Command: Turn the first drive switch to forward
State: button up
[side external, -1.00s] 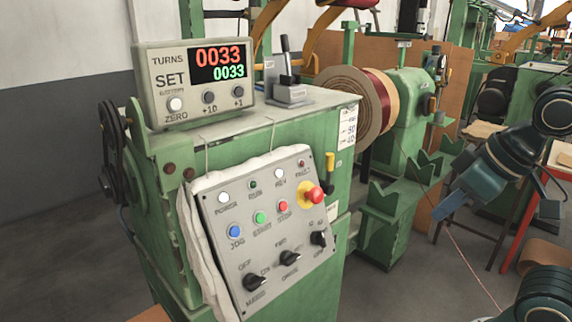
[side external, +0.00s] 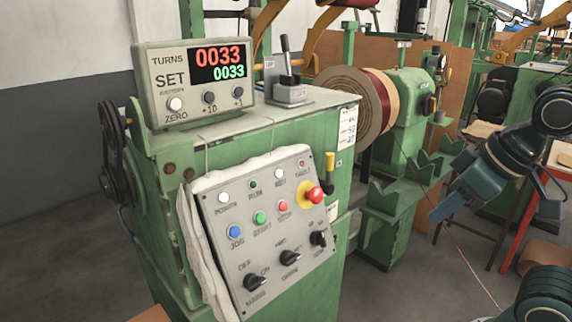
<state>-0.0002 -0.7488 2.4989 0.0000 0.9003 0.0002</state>
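The grey control panel (side external: 296,232) hangs tilted on the front of the green winding machine. Along its lower part are three black rotary switches: a left one (side external: 256,283), a middle one (side external: 290,257) and a right one (side external: 318,239). Their small labels are too blurred to read surely, so I cannot tell which is the first drive switch or its exact setting. My gripper (side external: 442,211) is at the right, well apart from the panel. Its blue tip points down and left. I see nothing held, and whether the fingers are open or shut is unclear.
A counter box (side external: 192,84) reads 0033 twice. Green V-shaped brackets (side external: 398,200) lie between panel and gripper. A spool (side external: 352,103) sits behind.

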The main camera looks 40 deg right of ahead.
jog(key=o, duration=0.7)
jog(key=shift+w+a+r, duration=0.1)
jog(key=shift+w+r, duration=0.1)
jog(key=shift+w, duration=0.15)
jog(key=shift+o, duration=0.5)
jog(key=w+a+r+g, duration=0.1)
jog(key=w+a+g, duration=0.2)
jog(key=w, duration=0.8)
jog(key=shift+w+a+r, duration=0.3)
jog(key=shift+a, duration=0.1)
jog(key=g, duration=0.3)
send_over(293, 258)
notch_tip(293, 258, down, 6)
jog(key=shift+w, duration=0.1)
jog(key=shift+f, duration=0.1)
notch_tip(293, 258, down, 14)
jog(key=shift+r, duration=0.25)
jog(key=c, duration=1)
